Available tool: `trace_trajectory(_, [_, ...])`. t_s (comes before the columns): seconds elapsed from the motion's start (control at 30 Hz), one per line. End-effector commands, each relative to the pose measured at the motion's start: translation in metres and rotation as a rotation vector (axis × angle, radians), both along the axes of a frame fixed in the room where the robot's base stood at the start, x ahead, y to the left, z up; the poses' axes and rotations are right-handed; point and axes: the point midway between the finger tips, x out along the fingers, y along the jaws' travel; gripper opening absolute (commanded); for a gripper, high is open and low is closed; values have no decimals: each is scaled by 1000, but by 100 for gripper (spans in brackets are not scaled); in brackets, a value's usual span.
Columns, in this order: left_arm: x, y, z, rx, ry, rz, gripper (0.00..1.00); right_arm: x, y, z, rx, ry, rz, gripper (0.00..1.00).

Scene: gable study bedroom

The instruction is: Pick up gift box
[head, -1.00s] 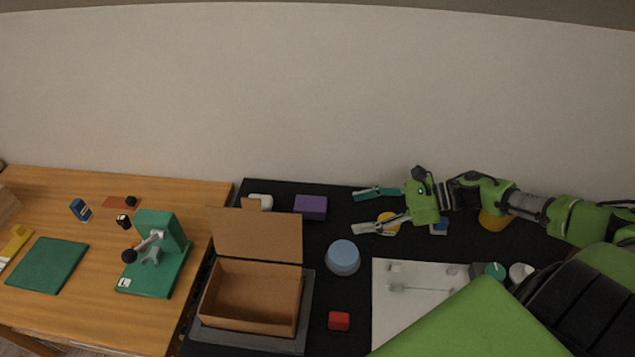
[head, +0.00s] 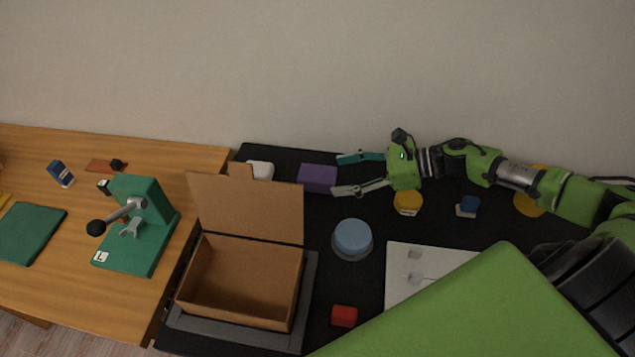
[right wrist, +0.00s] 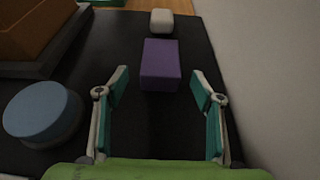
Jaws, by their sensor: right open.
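A small purple box (head: 318,179), the likeliest gift box, lies on the black desk top behind the open cardboard box. It also shows in the right wrist view (right wrist: 160,65), straight ahead of the fingers. My right gripper (head: 338,174) is open and empty, its fingers pointing left toward the purple box. The fingertips are just at the box's near end, one toward each side of it. I cannot tell whether they touch it. My left gripper is not in view.
An open cardboard box (head: 235,307) stands left of a blue round object (head: 352,238). A white object (head: 262,171) sits just beyond the purple box. A red block (head: 344,316) lies in front. The wall is close behind the desk.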

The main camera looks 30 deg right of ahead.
Motion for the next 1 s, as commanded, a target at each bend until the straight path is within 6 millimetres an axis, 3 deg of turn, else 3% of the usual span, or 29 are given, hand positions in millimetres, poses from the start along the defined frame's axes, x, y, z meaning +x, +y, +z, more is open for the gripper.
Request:
trace_trajectory(0.53, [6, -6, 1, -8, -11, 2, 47, 30, 37, -17, 2, -1, 0, 61])
trace_trajectory(0.83, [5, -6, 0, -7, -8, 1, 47, 33, 41, -21, 0, 2, 1, 61])
trace_trajectory(0.87, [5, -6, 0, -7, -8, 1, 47, 33, 41, -21, 0, 2, 1, 58])
trace_trajectory(1.0, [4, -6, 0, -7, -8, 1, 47, 32, 41, -21, -1, 1, 1, 22])
